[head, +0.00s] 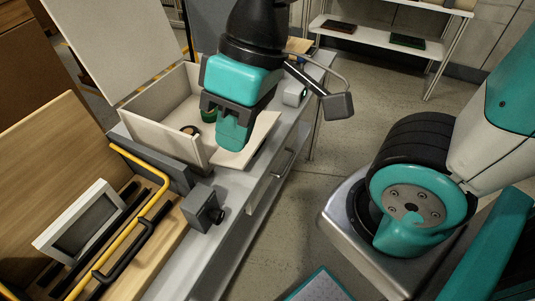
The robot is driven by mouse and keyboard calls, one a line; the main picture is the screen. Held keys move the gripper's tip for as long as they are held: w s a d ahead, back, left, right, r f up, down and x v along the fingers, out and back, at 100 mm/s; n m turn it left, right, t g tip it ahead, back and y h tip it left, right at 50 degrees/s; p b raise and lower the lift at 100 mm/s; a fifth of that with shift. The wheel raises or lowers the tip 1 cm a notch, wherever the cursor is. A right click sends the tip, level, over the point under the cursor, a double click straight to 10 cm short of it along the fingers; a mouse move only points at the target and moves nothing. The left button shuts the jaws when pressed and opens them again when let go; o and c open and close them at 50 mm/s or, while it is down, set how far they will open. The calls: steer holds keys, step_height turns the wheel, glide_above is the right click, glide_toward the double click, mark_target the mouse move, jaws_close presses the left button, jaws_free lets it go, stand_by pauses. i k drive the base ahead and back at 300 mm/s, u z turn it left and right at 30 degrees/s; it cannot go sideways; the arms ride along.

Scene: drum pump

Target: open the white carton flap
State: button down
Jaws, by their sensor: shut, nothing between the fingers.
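The white carton (150,128) stands on the grey bench, and its inside shows. A large pale panel (108,40) rises at its back left; I cannot tell whether it joins the carton. A white flap (262,138) slopes outward on the carton's right side. My gripper (233,138) is shut and empty, pointing down over the carton's right edge in front of the flap. It hides part of that edge and flap; I cannot tell whether they touch. A small round dark item (190,130) and a green one (208,115) are inside the carton.
A yellow bent tube (160,190), a black handle (130,250) and a white-framed panel (82,222) lie at the lower left. A small grey block (201,208) sits near the bench edge (235,225). Open floor (300,215) lies right of the bench.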

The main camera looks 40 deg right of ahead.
mark_target(265, 121)
steer(key=z, duration=0.5)
steer(key=k, duration=1.25)
steer(key=z, duration=1.25)
steer(key=i, duration=1.05)
steer(key=u, duration=0.45)
steer(key=i, duration=0.45)
steer(key=u, duration=0.5)
